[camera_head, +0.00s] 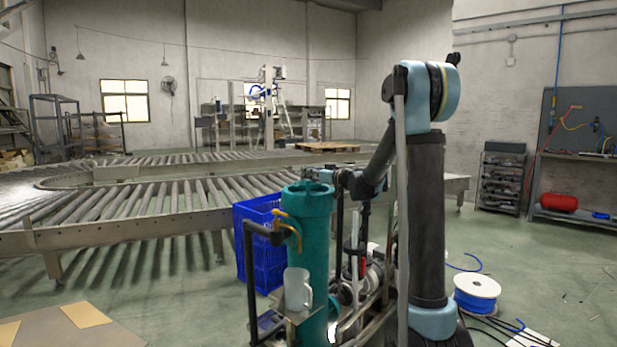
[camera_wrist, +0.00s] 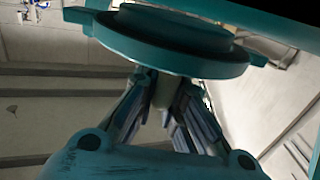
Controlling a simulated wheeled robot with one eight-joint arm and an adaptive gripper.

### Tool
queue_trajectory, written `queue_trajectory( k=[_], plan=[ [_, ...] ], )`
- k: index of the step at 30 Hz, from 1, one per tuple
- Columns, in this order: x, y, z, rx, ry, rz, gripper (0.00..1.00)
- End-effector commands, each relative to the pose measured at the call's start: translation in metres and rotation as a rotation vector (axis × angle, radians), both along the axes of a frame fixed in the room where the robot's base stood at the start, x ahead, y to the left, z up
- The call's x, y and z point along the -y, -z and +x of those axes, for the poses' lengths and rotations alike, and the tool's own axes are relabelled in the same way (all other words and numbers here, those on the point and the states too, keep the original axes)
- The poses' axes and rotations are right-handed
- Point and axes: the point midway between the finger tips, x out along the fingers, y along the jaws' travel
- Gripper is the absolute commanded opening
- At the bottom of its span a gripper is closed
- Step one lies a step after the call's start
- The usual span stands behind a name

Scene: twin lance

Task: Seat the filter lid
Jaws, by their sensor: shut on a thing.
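The teal filter housing (camera_head: 308,235) stands upright in the head view, its wider collar at the top. My gripper (camera_head: 322,174) is at the top of this housing, reaching in from the right. In the wrist view the round teal lid (camera_wrist: 175,50) with side lugs fills the top of the picture. My gripper's fingers (camera_wrist: 168,88) are closed around a pale stem or knob under the lid. A teal edge (camera_wrist: 275,22) shows behind the lid at upper right; I cannot tell whether the lid touches it. The lid is not clearly distinguishable in the head view.
A yellow pipe piece (camera_head: 290,225) and a white jug (camera_head: 298,290) are at the housing's front. A blue crate (camera_head: 250,245) stands behind left. The roller conveyor (camera_head: 130,210) lies beyond. A blue hose reel (camera_head: 476,293) and loose cables lie on the floor at right.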

Motion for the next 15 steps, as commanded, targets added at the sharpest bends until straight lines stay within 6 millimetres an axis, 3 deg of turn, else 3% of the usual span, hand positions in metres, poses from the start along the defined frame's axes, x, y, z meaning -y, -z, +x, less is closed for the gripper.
queue_trajectory(
  k=[15],
  plan=[
    [-0.0001,0.0046,0.0003,0.000,0.000,0.000,0.00]
  ],
)
